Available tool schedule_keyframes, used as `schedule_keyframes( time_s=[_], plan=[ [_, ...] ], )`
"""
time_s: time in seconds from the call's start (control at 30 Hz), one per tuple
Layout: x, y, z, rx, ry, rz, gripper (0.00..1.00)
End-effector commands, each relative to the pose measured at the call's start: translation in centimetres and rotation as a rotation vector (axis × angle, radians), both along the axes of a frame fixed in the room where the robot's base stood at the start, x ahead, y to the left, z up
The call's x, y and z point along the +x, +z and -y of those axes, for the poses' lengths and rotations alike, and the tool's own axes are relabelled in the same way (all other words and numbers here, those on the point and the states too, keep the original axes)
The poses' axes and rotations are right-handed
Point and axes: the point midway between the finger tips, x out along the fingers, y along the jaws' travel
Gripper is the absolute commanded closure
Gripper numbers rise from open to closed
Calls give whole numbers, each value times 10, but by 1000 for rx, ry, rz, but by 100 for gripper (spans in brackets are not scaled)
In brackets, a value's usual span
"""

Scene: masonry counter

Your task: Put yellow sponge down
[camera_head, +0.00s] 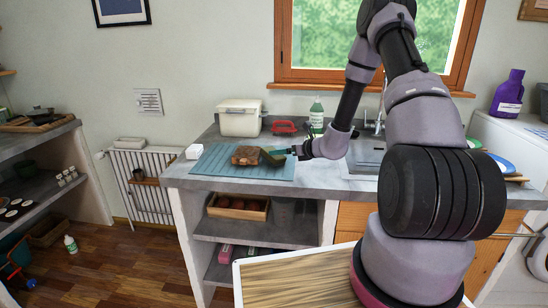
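The yellow sponge (273,157) shows as a small olive-yellow block at the end of my arm, over the blue ribbed mat (213,168) on the counter. My gripper (289,151) reaches in from the right and appears shut on the sponge, though its fingers are small and partly hidden. A brown block (246,155), like bread or wood, lies on the mat just left of the sponge. I cannot tell whether the sponge touches the block or the mat.
A cream box (240,118), a red object (285,127) and a green-tinted bottle (316,114) stand behind the mat. The sink (366,158) lies right. The mat's left part is clear.

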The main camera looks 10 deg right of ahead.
Motion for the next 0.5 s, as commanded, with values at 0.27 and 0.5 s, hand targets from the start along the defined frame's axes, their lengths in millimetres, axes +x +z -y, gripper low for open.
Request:
schedule_keyframes(
  time_s=[0.27,0.5],
  plan=[
    [23,-12,-16,1,3,-1,0],
    [43,-22,-29,1,2,0,0]
  ],
)
